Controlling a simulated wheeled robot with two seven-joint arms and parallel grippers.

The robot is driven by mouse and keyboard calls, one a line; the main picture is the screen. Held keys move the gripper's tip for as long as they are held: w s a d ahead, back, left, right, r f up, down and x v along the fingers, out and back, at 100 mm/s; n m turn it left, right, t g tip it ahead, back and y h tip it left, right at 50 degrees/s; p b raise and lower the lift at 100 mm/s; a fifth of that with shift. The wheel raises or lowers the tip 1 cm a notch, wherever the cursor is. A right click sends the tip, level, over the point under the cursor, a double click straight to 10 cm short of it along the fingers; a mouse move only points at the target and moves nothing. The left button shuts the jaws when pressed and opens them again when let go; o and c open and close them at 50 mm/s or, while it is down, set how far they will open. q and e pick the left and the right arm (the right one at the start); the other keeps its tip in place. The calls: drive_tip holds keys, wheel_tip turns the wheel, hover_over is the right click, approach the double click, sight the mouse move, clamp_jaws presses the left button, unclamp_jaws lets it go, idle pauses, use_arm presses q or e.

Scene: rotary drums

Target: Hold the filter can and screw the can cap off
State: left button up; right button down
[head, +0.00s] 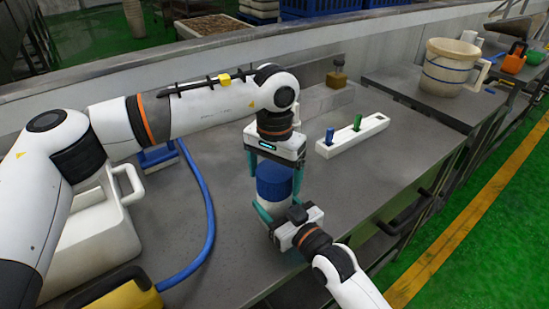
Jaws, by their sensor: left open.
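The filter can (273,205) stands upright on the grey table, with a white body and a blue can cap (274,180) on top. My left gripper (274,175) points down from above, open, with its teal fingers on either side of the blue cap. My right gripper (277,208) comes in from the lower right, low on the can. Its teal fingers sit around the white body and it looks shut on it. The far finger of the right gripper is mostly hidden behind the can.
A white holder (352,134) with a blue piece (330,136) and a green piece (357,122) lies behind to the right. A blue hose (207,215) and a white bin (95,245) are at left. A cream bucket (447,68) stands on the right-hand table.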

use_arm(q)
drive_tip(key=shift+f, duration=0.65)
